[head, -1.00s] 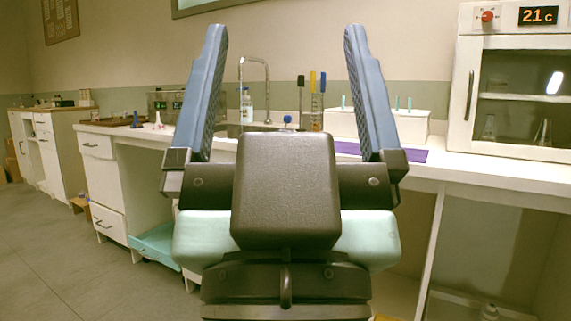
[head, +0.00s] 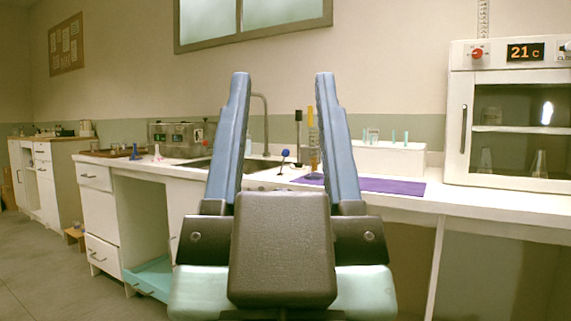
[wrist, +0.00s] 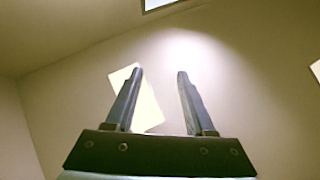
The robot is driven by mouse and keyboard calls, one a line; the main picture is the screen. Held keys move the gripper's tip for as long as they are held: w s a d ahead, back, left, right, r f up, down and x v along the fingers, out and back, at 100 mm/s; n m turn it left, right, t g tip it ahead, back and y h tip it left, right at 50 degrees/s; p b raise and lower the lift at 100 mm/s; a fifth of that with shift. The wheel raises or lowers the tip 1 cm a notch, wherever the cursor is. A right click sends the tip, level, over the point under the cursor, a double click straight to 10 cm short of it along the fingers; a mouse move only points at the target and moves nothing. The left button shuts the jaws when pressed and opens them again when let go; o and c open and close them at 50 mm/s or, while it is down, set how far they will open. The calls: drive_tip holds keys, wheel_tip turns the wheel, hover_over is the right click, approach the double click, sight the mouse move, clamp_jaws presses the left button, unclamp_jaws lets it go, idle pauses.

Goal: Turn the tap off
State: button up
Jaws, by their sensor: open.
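The tap's curved metal spout (head: 265,118) rises behind the sink (head: 200,164) on the white counter, partly hidden by the left finger of my gripper (head: 283,76). A blue round knob on a thin stem (head: 285,154) stands by the sink's right side and shows between my fingers; I cannot tell whether it is the tap's handle. No water stream can be made out. My gripper is open and empty, fingers pointing up and away, in front of the counter. In the wrist view my gripper (wrist: 158,72) faces only wall and ceiling.
A purple mat (head: 390,187) lies right of the sink, with a white rack (head: 375,157) behind it. A yellow-topped tube (head: 312,140) stands near the right finger. A white cabinet (head: 510,115) is at the right. A clear box (head: 180,138) stands left of the sink.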

wheel_tip(320, 180, up, 11)
drive_tip(key=p, duration=0.9)
drive_tip(key=shift+f+p, duration=0.2)
drive_tip(key=shift+p, duration=0.1)
clamp_jaws()
wheel_tip(320, 180, up, 34)
drive_tip(key=p, duration=3.3)
drive_tip(key=shift+f, duration=0.25)
